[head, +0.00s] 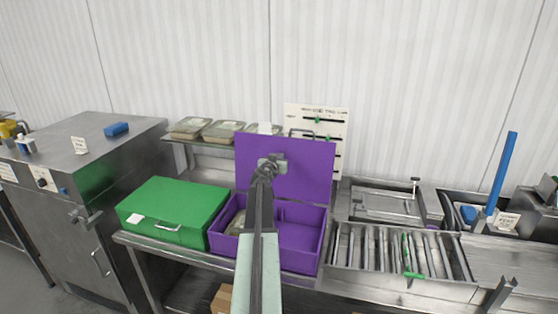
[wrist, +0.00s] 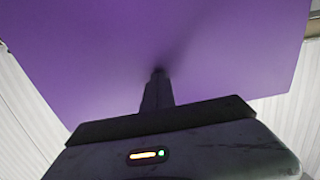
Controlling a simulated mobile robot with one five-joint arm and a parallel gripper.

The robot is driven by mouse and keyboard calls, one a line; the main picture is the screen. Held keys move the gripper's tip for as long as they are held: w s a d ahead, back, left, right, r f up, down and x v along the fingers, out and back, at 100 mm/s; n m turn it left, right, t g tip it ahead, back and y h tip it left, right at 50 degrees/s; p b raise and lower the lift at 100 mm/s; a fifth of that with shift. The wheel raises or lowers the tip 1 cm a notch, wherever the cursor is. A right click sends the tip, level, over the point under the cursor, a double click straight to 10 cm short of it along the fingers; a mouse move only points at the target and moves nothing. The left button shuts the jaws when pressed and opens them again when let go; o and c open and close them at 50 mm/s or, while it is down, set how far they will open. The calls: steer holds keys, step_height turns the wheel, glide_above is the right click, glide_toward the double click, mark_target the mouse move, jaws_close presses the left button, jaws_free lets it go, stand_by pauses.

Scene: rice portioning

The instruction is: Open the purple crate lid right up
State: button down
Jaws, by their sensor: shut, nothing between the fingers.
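The purple crate (head: 300,255) stands on the steel counter with its inside showing. Its lid (head: 305,165) stands about upright at the back edge of the crate. A handle shows at the lid's top edge. My gripper (head: 271,162) is in front of the lid's inner face, near its middle left. In the wrist view the lid (wrist: 190,45) fills most of the picture, and my shut, empty gripper (wrist: 158,75) points at it with its tip at or very near the surface. Whether it touches, I cannot tell. My arm hides part of the crate's inside.
A closed green crate (head: 175,205) sits directly left of the purple one. A rack of metal rollers (head: 400,250) with a green-handled tool lies to the right. Packed trays (head: 222,131) rest on a shelf behind, beside a white board (head: 330,115).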

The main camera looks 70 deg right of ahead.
steer(key=shift+w+d+f, duration=0.1)
steer(key=shift+d+f, duration=0.1)
steer(key=shift+d, duration=1.2)
steer(key=shift+r, duration=0.1)
steer(key=shift+a, duration=0.1)
steer(key=a, duration=0.9)
steer(key=shift+s+a, duration=0.3)
steer(key=shift+a, duration=0.05)
